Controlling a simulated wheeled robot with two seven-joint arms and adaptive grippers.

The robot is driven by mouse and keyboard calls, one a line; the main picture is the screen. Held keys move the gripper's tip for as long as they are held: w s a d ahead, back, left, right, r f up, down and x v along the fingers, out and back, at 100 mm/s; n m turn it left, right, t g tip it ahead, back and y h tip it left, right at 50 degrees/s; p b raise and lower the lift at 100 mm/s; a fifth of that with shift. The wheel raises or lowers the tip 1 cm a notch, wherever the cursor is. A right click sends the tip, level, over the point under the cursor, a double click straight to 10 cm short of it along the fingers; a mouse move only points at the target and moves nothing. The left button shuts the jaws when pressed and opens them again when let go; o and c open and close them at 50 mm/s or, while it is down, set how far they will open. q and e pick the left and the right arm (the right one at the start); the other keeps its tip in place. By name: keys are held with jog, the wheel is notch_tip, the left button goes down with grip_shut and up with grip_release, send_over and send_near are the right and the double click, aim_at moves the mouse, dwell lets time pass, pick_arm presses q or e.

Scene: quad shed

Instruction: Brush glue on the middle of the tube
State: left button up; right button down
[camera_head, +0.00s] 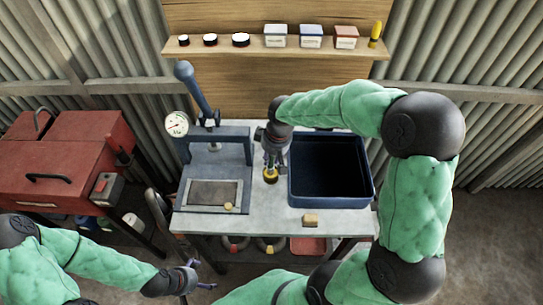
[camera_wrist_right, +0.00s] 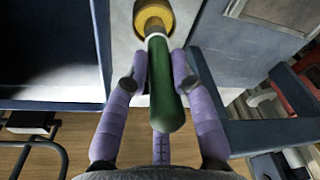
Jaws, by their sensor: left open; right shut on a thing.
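My right gripper (camera_head: 270,160) is over the middle of the bench. It is shut on a green handle, seemingly that of the glue brush (camera_wrist_right: 165,90), in the right wrist view. The brush's lower end meets a round yellow-rimmed pot (camera_head: 271,176), which also shows in the right wrist view (camera_wrist_right: 153,17); its bristles are hidden. A dark flat rectangle (camera_head: 213,192) lies on the press base left of the pot; I cannot tell if it is the tube. My left gripper (camera_head: 203,277) is open and empty, low in front of the bench.
A press with a gauge (camera_head: 177,124) and lever stands left on the bench (camera_head: 265,222). A deep blue basin (camera_head: 332,202) is close on the right. Red toolboxes (camera_head: 60,172) stand left.

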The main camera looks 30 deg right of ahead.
jog(key=shift+r+p, duration=2.65)
jog(key=shift+r, duration=0.85)
jog(key=shift+f, duration=0.1)
